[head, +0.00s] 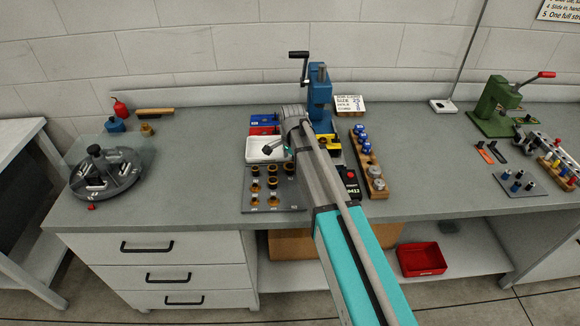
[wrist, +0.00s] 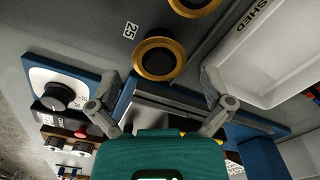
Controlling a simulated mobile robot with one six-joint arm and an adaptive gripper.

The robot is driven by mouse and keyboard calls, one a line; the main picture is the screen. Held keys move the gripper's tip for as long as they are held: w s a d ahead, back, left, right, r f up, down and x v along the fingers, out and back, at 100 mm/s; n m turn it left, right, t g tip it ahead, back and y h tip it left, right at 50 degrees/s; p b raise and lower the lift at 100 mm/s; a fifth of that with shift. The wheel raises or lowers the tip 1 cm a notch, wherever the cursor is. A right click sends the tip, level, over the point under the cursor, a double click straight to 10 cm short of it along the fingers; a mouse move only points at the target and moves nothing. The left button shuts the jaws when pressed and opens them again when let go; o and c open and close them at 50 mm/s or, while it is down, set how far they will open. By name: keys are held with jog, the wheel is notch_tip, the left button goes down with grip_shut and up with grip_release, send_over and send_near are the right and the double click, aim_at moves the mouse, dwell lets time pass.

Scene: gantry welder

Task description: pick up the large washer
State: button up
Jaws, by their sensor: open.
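Several brass-rimmed rings with dark centres stand on a grey board (head: 282,208) in the head view; I cannot tell for sure which one is the large washer. In the wrist view, one brass-rimmed ring (wrist: 159,60) lies beside a label reading 25. Another ring (wrist: 190,5) is cut off at the top edge. My gripper (wrist: 160,76) is open and empty, its two fingers spread wide to either side of the ring near the 25 label. In the head view my arm hides part of the area around the gripper.
A white tray (head: 266,150) stands behind the board and shows close to the right finger in the wrist view (wrist: 262,55). A blue press (head: 319,95) stands behind. A wooden block with blue and metal parts (head: 368,165) is to the right.

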jog(key=c, duration=0.7)
jog(key=shift+r, duration=0.15)
jog(key=shift+r+p, duration=0.9)
jog(key=shift+p, duration=0.15)
jog(key=s+d+r+p, duration=0.2)
jog(key=s+r+p, duration=0.9)
jog(key=s, duration=0.2)
jog(key=shift+s+d+r, duration=0.15)
jog(key=shift+s+r, duration=0.05)
jog(key=shift+s, duration=0.2)
jog(key=shift+f, duration=0.1)
